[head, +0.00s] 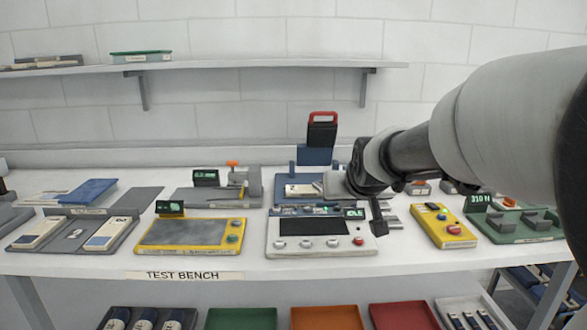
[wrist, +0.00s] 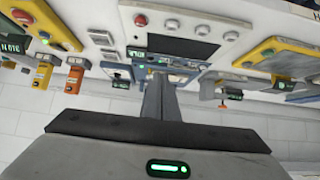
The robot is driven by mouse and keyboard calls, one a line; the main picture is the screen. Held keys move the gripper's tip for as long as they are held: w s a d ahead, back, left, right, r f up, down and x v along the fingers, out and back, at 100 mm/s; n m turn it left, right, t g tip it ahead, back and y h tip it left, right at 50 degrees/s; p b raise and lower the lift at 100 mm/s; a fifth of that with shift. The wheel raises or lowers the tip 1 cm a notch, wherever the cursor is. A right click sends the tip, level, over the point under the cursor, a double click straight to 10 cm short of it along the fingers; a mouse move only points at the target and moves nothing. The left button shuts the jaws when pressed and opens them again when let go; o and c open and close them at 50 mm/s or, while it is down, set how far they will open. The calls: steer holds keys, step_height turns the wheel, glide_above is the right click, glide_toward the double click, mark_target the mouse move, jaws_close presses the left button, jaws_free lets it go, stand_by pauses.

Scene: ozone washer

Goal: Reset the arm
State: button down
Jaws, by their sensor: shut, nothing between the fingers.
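My arm reaches in from the right edge of the head view, over the test bench (head: 180,268). My gripper (head: 379,228) hangs near the right edge of the white panel device (head: 320,252), which has several knobs and a display reading IDLE. I cannot tell whether the gripper touches anything there. In the wrist view the two dark fingers (wrist: 159,80) are together, with nothing between them. That view is upside down and shows the white device (wrist: 185,28) beyond the fingers.
A yellow-framed device (head: 190,249) is left of the white one. A yellow box (head: 443,240) and a green fixture (head: 515,238) are on the right. A blue stand (head: 315,155) holds a black and red block behind. A wall shelf (head: 230,66) runs above; coloured bins (head: 327,318) sit below.

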steer(key=s+f+g+p, duration=0.1)
steer(key=s+g, duration=0.1)
steer(key=s, duration=1.3)
steer(key=s+f+g, duration=0.2)
steer(key=s, duration=1.3)
step_height(320, 180, up, 21)
steer(key=p, duration=2.1)
steer(key=shift+w, duration=0.3)
